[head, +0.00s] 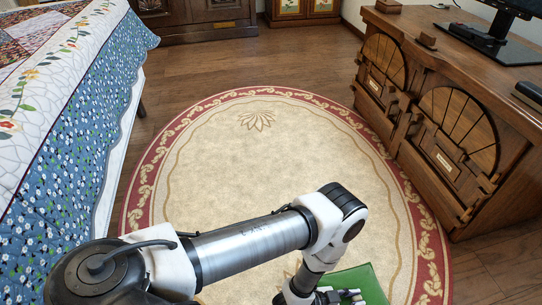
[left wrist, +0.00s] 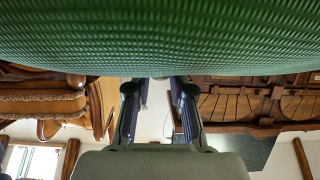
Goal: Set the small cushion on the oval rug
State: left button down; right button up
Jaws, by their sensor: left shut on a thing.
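The oval rug (head: 262,150), cream with a red scrolled border, lies flat on the wooden floor in the head view. The small green cushion (head: 366,281) shows at the bottom of the head view, over the near part of the rug, partly hidden by my arm and cut off by the picture edge. My left gripper (left wrist: 155,86) is shut on the cushion. In the left wrist view, the cushion's ribbed green surface (left wrist: 160,35) fills the top. I cannot tell whether the cushion touches the rug. My right gripper is not in view.
A bed (head: 60,110) with a blue floral quilt stands at the left. A carved wooden cabinet (head: 445,110) with a monitor on it stands at the right. More carved furniture (head: 205,15) is at the back. The far and middle rug is clear.

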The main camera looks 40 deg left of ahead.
pick_arm(q)
jog(key=shift+s+d+f, duration=0.35)
jog(key=shift+s+f, duration=0.2)
jog(key=shift+s, duration=0.1)
jog(key=w+a+f+b, duration=0.2)
jog(key=w+a+b, duration=0.2)
jog(key=a, duration=0.3)
jog(key=w+a+f+b, duration=0.3)
jog(key=w+a+b, duration=0.2)
jog(key=a+b, duration=0.1)
jog(key=shift+w+a, duration=0.15)
jog(key=shift+a, duration=0.25)
jog(key=c, duration=1)
grip_release()
jog(key=shift+f, duration=0.15)
